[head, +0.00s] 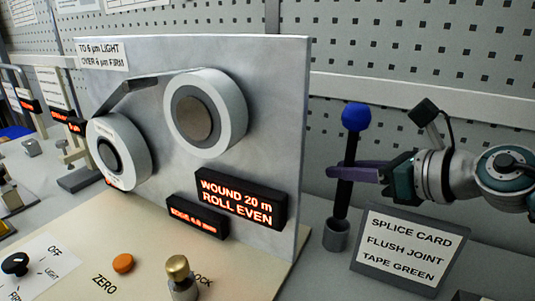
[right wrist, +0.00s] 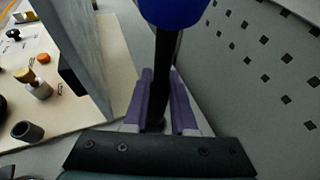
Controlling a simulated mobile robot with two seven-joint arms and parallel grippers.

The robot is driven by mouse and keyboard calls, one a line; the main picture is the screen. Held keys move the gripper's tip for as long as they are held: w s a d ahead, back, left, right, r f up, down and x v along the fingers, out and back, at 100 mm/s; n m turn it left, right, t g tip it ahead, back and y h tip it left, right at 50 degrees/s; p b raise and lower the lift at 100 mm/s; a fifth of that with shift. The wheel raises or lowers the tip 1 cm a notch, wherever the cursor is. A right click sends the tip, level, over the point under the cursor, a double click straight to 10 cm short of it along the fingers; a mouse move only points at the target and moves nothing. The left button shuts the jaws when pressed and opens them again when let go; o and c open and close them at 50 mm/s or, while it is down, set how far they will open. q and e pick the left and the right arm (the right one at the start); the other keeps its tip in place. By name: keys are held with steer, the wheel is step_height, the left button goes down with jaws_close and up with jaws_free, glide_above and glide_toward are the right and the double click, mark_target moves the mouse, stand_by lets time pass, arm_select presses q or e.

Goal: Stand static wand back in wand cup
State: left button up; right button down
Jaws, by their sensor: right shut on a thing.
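The static wand has a blue ball head (head: 355,116) and a dark rod, and stands nearly upright. My right gripper (head: 343,172) is shut on its rod, below the head. The grey wand cup (head: 336,236) is directly below the rod on the table. The rod's lower end meets the cup's rim in the head view; I cannot tell how far inside it is. In the right wrist view the blue head (right wrist: 180,10) is near the camera and the rod runs down between the purple fingers (right wrist: 160,105). The rod's lower end is hidden there. My left gripper is not in view.
A splice card sign (head: 410,248) stands just right of the cup. The grey upright panel (head: 275,120) with two rolls and lit displays is to the left. A pegboard wall (head: 430,50) is behind. A dark hollow cylinder (right wrist: 27,131) shows in the right wrist view.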

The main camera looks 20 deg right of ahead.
arm_select(q)
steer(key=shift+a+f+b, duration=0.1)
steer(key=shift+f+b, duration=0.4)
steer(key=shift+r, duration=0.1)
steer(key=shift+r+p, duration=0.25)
steer(key=shift+p, duration=0.1)
stand_by(0.7)
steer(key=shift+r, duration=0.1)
stand_by(0.8)
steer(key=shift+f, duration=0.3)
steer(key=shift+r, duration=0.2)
